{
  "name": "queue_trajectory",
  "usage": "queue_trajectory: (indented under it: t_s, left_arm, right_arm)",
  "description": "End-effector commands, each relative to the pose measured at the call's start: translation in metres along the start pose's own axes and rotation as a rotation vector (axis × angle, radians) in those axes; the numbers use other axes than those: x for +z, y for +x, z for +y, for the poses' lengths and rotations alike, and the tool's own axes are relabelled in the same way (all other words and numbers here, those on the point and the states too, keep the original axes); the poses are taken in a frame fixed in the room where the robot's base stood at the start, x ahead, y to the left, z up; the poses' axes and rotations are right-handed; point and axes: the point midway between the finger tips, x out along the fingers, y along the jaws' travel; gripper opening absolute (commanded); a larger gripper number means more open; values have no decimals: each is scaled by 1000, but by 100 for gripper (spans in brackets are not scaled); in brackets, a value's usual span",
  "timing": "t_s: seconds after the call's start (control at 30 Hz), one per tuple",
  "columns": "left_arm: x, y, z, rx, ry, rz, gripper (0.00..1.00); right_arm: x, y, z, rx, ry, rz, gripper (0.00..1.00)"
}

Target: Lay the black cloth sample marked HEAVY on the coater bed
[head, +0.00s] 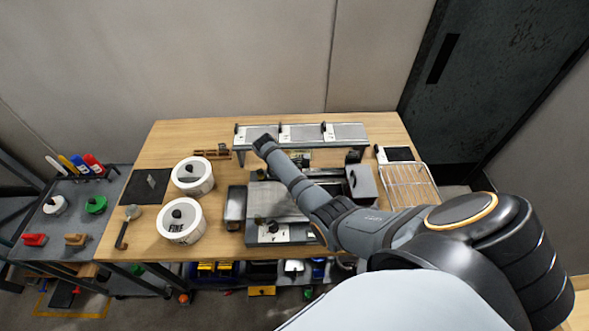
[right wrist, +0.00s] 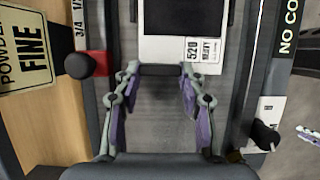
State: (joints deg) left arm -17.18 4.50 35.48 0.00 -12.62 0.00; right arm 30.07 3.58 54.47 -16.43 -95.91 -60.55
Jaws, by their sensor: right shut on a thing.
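The black cloth sample (right wrist: 185,14) lies at the top of the right wrist view, on a white backing with a label reading 520 HEAVY. My right gripper (right wrist: 161,71) is shut on a dark bar-like tab at the near edge of that backing. Below the sample, a plain grey surface shows between my fingers. In the head view my right arm reaches in from the right across the table, and its fingers cannot be made out. The grey coater with its flat bed (head: 268,197) stands at mid-table, partly hidden by my arm.
A raised three-part rack (head: 345,132) stands at the back. The right wrist view shows a red block with a black knob (right wrist: 80,65) and a POWDER FINE sign (right wrist: 28,48).

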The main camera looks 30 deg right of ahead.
Motion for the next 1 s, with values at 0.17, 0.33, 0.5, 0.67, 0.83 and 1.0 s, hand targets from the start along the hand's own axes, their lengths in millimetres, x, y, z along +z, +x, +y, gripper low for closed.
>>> queue_trajectory:
  t_s: [0.17,0.33,0.5,0.67,0.83,1.0]
  left_arm:
    - [0,0,0,0,0,0,28]
    - [0,0,0,0,0,0,28]
    - [0,1,0,-1,0,0,28]
    - [0,2,-1,-1,1,0,28]
    - [0,3,-1,-1,1,1,28]
    - [0,2,-1,-2,1,1,28]
  right_arm:
    - [0,0,0,1,0,0,0]
    - [0,0,0,0,0,0,0]
    - [-1,2,0,1,0,0,0]
    - [-2,4,0,1,0,0,0]
    - [-3,6,0,1,0,1,0]
    - [-3,6,0,1,0,1,59]
